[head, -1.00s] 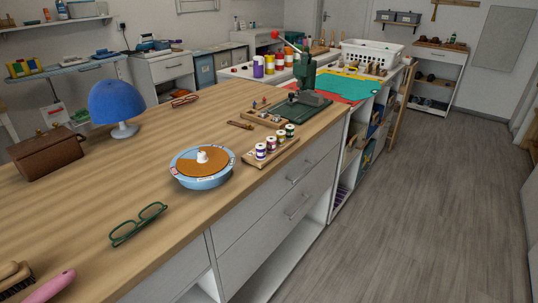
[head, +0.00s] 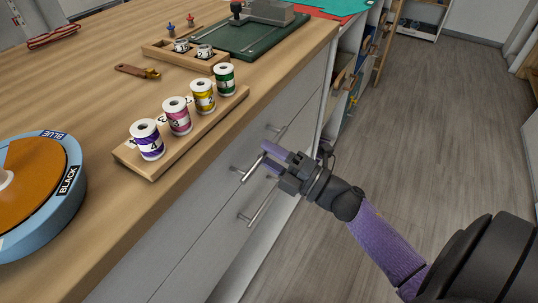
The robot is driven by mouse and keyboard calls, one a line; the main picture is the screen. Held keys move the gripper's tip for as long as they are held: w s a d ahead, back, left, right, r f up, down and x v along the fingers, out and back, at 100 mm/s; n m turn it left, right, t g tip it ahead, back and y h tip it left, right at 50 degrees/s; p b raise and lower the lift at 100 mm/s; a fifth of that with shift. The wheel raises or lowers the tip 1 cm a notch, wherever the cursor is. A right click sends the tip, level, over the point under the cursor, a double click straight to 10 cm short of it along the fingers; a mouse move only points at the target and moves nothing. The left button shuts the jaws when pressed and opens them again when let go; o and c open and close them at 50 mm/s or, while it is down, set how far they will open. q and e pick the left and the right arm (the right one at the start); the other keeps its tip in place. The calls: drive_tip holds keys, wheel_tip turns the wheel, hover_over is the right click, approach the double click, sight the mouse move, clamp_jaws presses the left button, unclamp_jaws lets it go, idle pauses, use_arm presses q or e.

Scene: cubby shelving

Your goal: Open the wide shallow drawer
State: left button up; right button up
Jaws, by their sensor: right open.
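The wide shallow drawer appears to be the upper grey front (head: 215,185) under the wooden worktop, and it looks shut. Its metal bar handle (head: 250,174) runs along the front, partly hidden by my right gripper. My right gripper (head: 265,156) has purple fingers, spread apart, at the middle of this handle. I cannot tell whether the bar lies between the fingers or touches them. My left gripper is not in view.
On the worktop (head: 95,95) stand a wooden rack (head: 150,170) of numbered thread spools, a blue round tray (head: 70,205) and a green-based tool (head: 240,38). Open shelving (head: 350,75) stands beyond the drawers. The floor (head: 440,130) to the right is clear.

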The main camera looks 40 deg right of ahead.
drive_tip(key=shift+w, duration=0.55)
drive_tip(key=shift+a+r, duration=0.15)
drive_tip(key=shift+s, duration=0.1)
clamp_jaws()
idle(0.8)
